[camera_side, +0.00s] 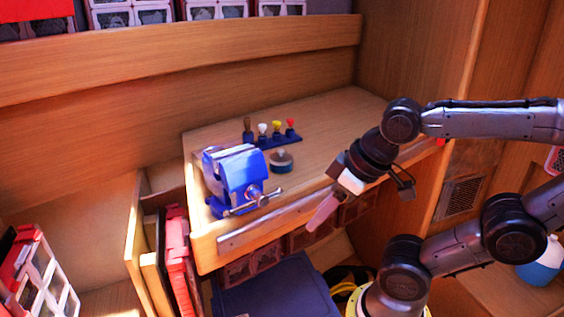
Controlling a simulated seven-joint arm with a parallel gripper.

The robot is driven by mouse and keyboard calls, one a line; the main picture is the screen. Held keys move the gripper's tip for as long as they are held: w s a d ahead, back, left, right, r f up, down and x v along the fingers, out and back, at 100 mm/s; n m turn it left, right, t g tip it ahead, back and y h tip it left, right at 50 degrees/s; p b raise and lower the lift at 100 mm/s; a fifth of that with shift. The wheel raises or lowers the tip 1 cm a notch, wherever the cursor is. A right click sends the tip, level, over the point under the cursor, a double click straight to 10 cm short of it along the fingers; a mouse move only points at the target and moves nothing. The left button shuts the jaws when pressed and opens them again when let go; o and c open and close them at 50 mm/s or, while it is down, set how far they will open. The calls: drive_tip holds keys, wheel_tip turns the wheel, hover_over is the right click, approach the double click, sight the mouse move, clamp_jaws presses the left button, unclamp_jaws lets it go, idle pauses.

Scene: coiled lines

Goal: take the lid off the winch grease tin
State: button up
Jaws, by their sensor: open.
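A small round tin (281,162), which looks like the winch grease tin, sits on the wooden bench top. It is grey-brown with a bluish band or top, and too small to tell whether its lid is on. My gripper (318,218) is in front of the bench's front edge, to the right of and nearer the camera than the tin, pointing down and left. It is open, with nothing seen between its pinkish fingers, and apart from the tin.
A blue vise (237,172) stands left of the tin. A blue rack (283,140) with several coloured-handled tools is just behind it. The bench top (330,115) is clear at the back and right. A metal strip (265,225) runs along the front edge, above a dark blue box (275,292).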

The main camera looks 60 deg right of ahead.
drive_tip(key=shift+o, duration=0.3)
drive_tip(key=shift+o, duration=0.5)
